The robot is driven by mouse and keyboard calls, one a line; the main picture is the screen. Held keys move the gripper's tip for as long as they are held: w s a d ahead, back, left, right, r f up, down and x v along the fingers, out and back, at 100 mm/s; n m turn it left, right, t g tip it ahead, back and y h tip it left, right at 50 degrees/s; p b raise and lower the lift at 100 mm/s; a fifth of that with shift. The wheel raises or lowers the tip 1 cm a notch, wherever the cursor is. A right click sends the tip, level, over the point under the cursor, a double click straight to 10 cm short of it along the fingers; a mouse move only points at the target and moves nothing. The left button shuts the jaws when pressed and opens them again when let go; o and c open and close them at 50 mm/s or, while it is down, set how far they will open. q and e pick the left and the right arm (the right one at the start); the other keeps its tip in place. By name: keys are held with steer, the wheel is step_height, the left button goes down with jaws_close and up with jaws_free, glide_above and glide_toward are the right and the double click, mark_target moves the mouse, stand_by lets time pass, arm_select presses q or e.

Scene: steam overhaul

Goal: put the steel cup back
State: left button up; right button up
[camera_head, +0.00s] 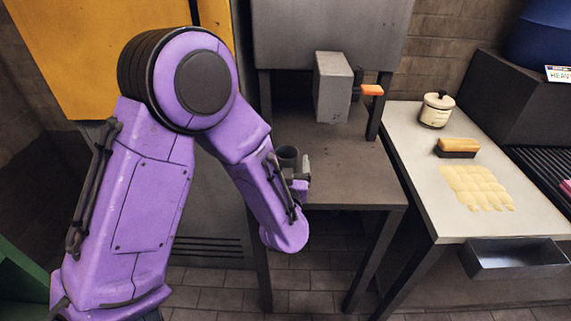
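A dark grey round cup (288,155), which looks like the steel cup, is at the left front part of the metal table, close beside my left gripper. Its lower part is hidden by my purple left arm. My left gripper (302,172) is small in view, with grey parts at the cup's right side. The wrist covers much of it, so I cannot tell whether its fingers are shut on the cup or only next to it. My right gripper is not in view.
The metal table (345,185) has bare room right of the cup. A grey box with an orange handle (333,88) stands at its back. Below, a drawer (512,259) is open.

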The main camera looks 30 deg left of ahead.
arm_select(q)
steer(key=shift+r, duration=0.1)
steer(key=shift+s+d+r, duration=0.1)
steer(key=shift+s+r, duration=0.05)
steer(key=v, duration=0.6)
steer(key=p+v, duration=0.5)
steer(key=s+a+f+g+h, duration=0.2)
steer(key=s+f+g, duration=0.15)
steer(key=f, duration=0.65)
steer(key=s+a+f+g+h, duration=0.1)
steer(key=s+f+g+h, duration=0.3)
steer(key=f, duration=0.6)
steer(key=s+a+f+g, duration=0.1)
steer(key=s+f+g, duration=0.1)
steer(key=s+f, duration=0.2)
steer(key=s+a+f+g, duration=0.2)
steer(key=s+f, duration=0.2)
steer(key=s, duration=0.5)
steer(key=shift+f, duration=0.35)
